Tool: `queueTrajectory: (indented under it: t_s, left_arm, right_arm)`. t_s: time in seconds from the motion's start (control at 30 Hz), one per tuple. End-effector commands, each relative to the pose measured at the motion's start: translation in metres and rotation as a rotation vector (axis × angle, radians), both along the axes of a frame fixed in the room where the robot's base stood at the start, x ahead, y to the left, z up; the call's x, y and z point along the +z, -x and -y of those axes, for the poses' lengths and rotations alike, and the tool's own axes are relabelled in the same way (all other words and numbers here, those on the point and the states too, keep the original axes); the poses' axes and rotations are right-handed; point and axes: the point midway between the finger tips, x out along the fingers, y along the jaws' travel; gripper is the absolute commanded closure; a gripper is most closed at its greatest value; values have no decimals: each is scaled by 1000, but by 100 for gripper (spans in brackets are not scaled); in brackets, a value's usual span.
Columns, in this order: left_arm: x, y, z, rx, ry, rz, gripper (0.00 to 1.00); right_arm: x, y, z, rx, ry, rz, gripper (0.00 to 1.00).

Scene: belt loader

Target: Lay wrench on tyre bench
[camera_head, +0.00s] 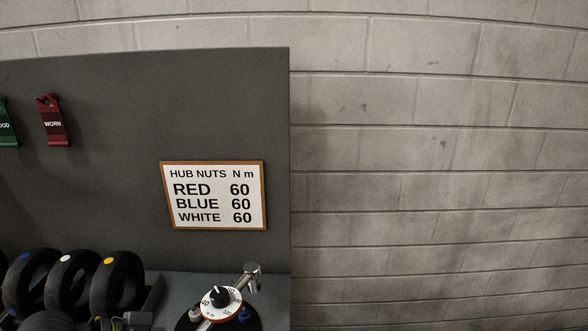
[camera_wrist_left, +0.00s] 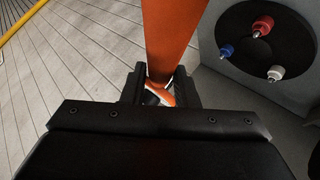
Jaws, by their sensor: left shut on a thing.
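The wrench shows in the head view as a white dial (camera_head: 212,304) with an orange rim and black knob, beside a silver head at its upper right. In the left wrist view its orange bar (camera_wrist_left: 172,40) runs up from my left gripper (camera_wrist_left: 160,88). That gripper is shut on it, and a bit of white and orange shows between the fingers. The tyre bench (camera_head: 190,281) is grey, with a tall grey back panel; only its back part shows in the head view. The wrench appears over its right end. My right gripper is in neither view.
Several black tyres (camera_head: 118,280) with coloured dots stand at the bench's left. A black disc (camera_wrist_left: 262,46) carries red, blue and white nuts. A hub nut sign (camera_head: 214,196), a red WORN tag (camera_head: 53,121) and a green tag (camera_head: 6,122) hang on the panel.

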Motion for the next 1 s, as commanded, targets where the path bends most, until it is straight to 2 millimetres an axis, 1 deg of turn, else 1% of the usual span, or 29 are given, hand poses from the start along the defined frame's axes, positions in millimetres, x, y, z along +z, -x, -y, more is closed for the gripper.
queueTrajectory:
  t_s: [0.1, 0.2, 0.33, 0.67, 0.77, 0.87, 1.0]
  left_arm:
    - [-11, 1, -10, 31, 1, 0, 100]
    - [-16, 2, -15, 46, 2, 2, 100]
    - [-19, 2, -18, 56, 4, 4, 100]
    - [-19, 2, -18, 56, 4, 4, 100]
    - [-17, 2, -16, 48, 4, 5, 100]
    - [-9, 3, -11, 27, 6, 8, 100]
    - [9, 5, 3, -30, 6, 12, 100]
  right_arm:
    - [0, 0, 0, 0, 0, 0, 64]
    - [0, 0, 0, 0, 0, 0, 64]
    - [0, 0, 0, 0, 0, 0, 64]
    - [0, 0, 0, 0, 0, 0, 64]
    - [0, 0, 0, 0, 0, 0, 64]
    - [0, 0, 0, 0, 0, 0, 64]
    - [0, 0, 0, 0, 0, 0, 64]
